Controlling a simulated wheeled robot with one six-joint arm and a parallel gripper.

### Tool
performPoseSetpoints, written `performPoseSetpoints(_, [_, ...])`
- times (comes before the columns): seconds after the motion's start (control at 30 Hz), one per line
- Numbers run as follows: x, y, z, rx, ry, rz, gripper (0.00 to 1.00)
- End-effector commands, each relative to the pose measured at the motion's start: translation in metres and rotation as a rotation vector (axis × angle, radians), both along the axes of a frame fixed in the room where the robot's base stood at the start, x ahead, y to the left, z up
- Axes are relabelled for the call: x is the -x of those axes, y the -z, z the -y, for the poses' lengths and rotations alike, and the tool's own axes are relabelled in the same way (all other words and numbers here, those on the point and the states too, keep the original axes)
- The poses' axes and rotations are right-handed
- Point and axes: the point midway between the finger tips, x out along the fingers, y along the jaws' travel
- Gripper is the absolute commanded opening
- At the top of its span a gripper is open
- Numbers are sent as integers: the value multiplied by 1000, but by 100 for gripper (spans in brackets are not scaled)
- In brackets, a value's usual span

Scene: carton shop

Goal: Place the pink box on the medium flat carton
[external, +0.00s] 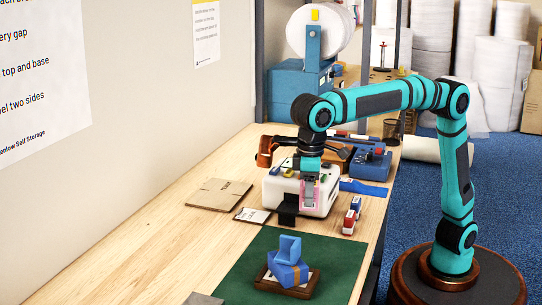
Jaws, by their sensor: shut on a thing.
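My gripper (310,196) points down from the teal arm and is shut on the pink box (310,190), of which only narrow pink parts show around the fingers. In the picture it overlaps the front of a white machine; I cannot tell its exact height. A brown flat carton (217,194) lies on the wooden bench to the left of my gripper, near the wall. Its top looks bare. A greyish flat piece (203,299) is cut off at the bottom edge. I cannot tell from size which one is the medium flat carton.
The white machine (273,190) stands behind my gripper, with a clipboard (252,216) to its left. Red and blue small items (351,215) stand right. A blue open-topped object (287,268) sits on a brown tray (268,287) on the green mat (335,262).

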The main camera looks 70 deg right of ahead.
Motion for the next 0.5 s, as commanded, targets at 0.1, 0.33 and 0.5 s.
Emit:
performPoseSetpoints(0.1, [-18,-1,3,-1,13,1,23])
performPoseSetpoints(0.33, [-101,-7,22,0,69,1,23])
performPoseSetpoints(0.5, [-171,-10,48,-1,115,1,23])
